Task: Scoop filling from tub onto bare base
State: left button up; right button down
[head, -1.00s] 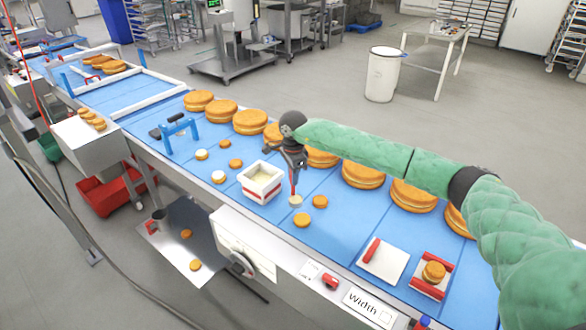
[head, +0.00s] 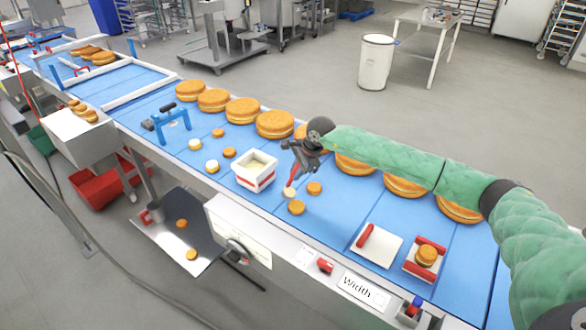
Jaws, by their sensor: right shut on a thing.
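My right gripper (head: 298,166) is shut on a red-handled scoop (head: 291,182), which leans down and to the left. The scoop's lower end is at a small round with a pale top (head: 289,193); I cannot tell whether they touch. The white tub (head: 247,180) with a red band stands just left of the gripper, with pale filling (head: 257,163) inside. Bare orange-brown rounds lie close by, one to the right (head: 314,188) and one in front (head: 296,208). Two pale-topped rounds (head: 212,167) (head: 195,144) lie left of the tub. My left gripper is out of view.
A row of large filled rounds (head: 243,111) lines the belt's far side, partly behind my right arm. A blue frame (head: 172,120) stands at the left. Two white plates with red bars, one empty (head: 380,252) and one bearing a round (head: 425,255), lie at the right.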

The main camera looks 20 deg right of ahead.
pick_arm(q)
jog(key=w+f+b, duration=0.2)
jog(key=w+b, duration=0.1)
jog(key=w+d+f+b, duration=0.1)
jog(key=b, duration=0.1)
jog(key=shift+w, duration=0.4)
pick_arm(e)
jog(key=s+d+f+t+y, duration=0.3)
jog(key=d+t+y, duration=0.1)
jog(key=y, duration=0.1)
jog(key=shift+s+d+t+y, duration=0.25)
jog(key=shift+d+t+y, duration=0.05)
jog(key=shift+d+y, duration=0.1)
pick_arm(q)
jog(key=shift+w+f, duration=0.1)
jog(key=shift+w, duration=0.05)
